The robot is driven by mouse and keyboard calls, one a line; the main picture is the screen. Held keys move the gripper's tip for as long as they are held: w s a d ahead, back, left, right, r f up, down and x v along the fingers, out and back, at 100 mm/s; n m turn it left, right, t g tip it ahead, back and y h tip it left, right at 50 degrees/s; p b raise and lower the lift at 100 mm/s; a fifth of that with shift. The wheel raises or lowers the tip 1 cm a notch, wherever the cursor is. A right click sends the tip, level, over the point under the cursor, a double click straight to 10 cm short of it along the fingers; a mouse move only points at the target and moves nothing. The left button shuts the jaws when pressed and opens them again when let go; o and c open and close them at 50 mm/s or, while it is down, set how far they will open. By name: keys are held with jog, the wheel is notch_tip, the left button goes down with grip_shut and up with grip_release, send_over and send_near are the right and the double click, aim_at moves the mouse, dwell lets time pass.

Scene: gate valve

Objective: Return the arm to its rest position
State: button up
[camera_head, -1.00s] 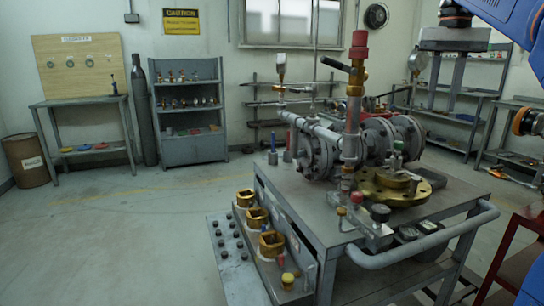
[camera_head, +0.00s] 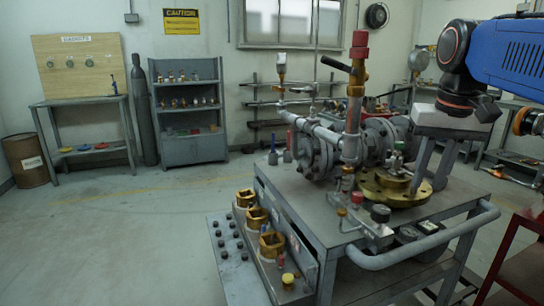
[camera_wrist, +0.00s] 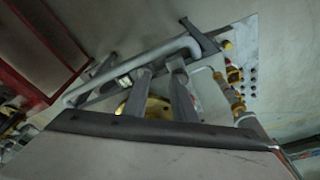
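My gripper (camera_head: 430,172) hangs below my dark wrist at the right of the head view, with its grey fingers pointing down and slightly left. It is over the right part of the cart, near the brass flange (camera_head: 385,194). In the wrist view my gripper (camera_wrist: 161,70) shows two separate fingers with a gap and nothing between them. The brass flange (camera_wrist: 150,108) shows beyond and partly behind the fingers. The grey valve and pipe assembly (camera_head: 315,158) stands on the cart, left of my gripper. Whether the fingers touch anything is not clear.
The grey cart (camera_head: 300,190) has a curved handle (camera_head: 425,247) at its front right. A tall pipe with a red cap (camera_head: 360,45) rises from the assembly. A red stand (camera_head: 520,265) is at the right edge. Open floor (camera_head: 120,240) lies to the left.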

jog(key=s+a+f+n+t, duration=0.1)
jog(key=s+f, duration=0.5)
jog(key=f, duration=0.6)
jog(key=s+a+f+n+t, duration=0.1)
jog(key=s+a+f, duration=0.2)
jog(key=s+f, duration=0.4)
notch_tip(320, 180, down, 6)
jog(key=shift+s+r+n+t, duration=0.1)
jog(key=shift+s+n+t, duration=0.1)
jog(key=shift+n+t, duration=0.1)
dwell(1.3)
